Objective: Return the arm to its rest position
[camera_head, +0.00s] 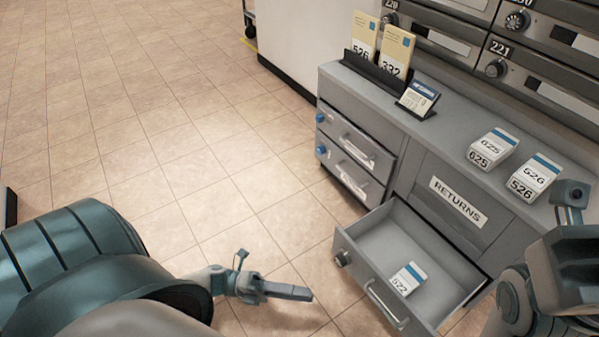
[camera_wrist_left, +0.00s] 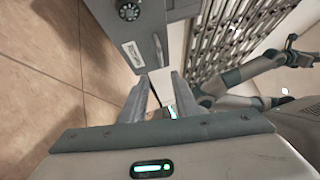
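My left arm comes in from the lower left in the head view. Its gripper (camera_head: 287,292) is over the floor, left of the open drawer and apart from it. In the left wrist view the two fingers (camera_wrist_left: 160,98) stand apart, and I see nothing held between them. My right arm (camera_head: 540,285) is at the lower right in the head view, in front of the cabinet. It also shows at the right of the left wrist view (camera_wrist_left: 240,88). Its fingertips are not clear enough to judge.
The open drawer (camera_head: 353,262) juts out from the grey cabinet (camera_head: 335,85) with a card box marked 522 (camera_head: 408,279) inside. Boxes 625 (camera_head: 492,148) and 526 (camera_head: 534,178) stand on top by the RETURNS panel (camera_head: 457,202). Tiled floor (camera_head: 150,130) is clear leftward.

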